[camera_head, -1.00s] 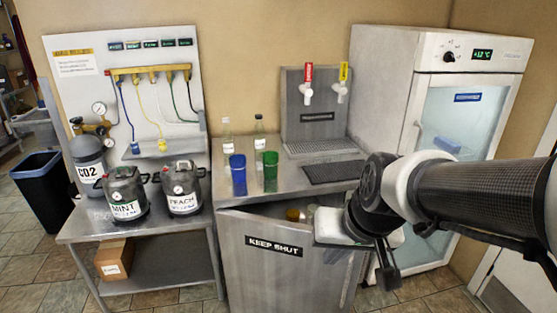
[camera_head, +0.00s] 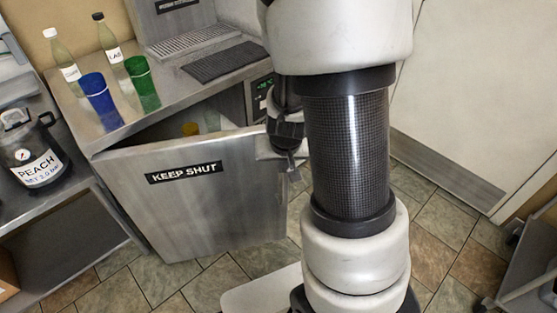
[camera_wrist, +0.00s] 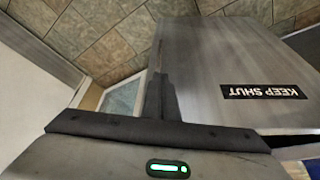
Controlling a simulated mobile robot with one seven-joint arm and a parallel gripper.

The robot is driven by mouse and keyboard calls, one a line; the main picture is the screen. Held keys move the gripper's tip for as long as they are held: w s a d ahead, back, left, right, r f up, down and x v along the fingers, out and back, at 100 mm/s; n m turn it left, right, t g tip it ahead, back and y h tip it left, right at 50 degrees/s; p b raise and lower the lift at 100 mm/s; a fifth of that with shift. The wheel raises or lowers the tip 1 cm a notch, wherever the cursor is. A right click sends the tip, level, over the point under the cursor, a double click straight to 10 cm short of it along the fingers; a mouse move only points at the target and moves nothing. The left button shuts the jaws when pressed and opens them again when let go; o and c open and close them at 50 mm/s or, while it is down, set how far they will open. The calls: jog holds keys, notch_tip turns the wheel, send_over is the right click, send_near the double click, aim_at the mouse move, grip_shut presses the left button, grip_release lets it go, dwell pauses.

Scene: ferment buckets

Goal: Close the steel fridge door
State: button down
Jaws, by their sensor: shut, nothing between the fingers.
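The steel fridge door (camera_head: 210,212) carries a black KEEP SHUT label and stands ajar under the counter. It meets the cabinet at the left. Its right edge stands out, and a gap above it shows part of the inside. The door also shows in the wrist view (camera_wrist: 230,60), its label upside down. My gripper (camera_head: 293,172) is shut and empty, at the upper right edge of the door. In the wrist view, my gripper (camera_wrist: 160,92) overlaps the door's left edge. I cannot tell whether it touches the door.
A blue cup (camera_head: 100,100), a green cup (camera_head: 141,83) and two bottles stand on the counter (camera_head: 180,95). A yellow item (camera_head: 190,129) shows inside the fridge. A PEACH keg (camera_head: 32,155) is on the left table. Tiled floor (camera_head: 440,235) is open at right.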

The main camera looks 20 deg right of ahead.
jog(key=w+d+f+b, duration=0.2)
jog(key=w+f+b, duration=0.1)
jog(key=w+f, duration=0.3)
jog(key=shift+w+d+f, duration=0.15)
jog(key=shift+w+f, duration=0.05)
jog(key=shift+f, duration=0.25)
